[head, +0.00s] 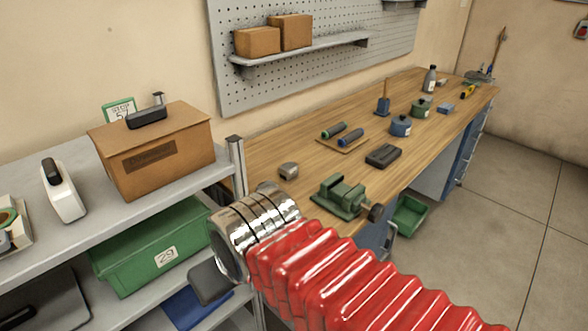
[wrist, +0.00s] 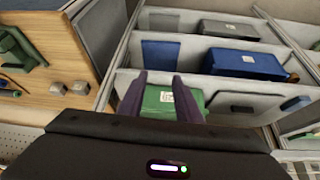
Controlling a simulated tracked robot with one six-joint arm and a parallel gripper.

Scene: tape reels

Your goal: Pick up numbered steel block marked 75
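Two small grey steel blocks sit on the wooden workbench in the wrist view, a left one (wrist: 55,88) and a right one (wrist: 81,87), close to the bench edge. In the head view one grey block (head: 289,170) shows on the bench, just beyond my arm's chrome joint. I cannot read a 75 on any of them. My gripper (wrist: 158,75) is in the wrist view, its two dark fingers apart with nothing held. It points toward the shelf unit, with the blocks off to its left. The fingers cannot be made out in the head view.
A green vise (head: 343,196) is on the bench near the block. A dark case (head: 383,155) and several bottles and tools lie farther back. The shelf unit at left holds a cardboard box (head: 156,150) and a green bin (head: 152,247). A blue bin (wrist: 243,64) shows beyond the fingers.

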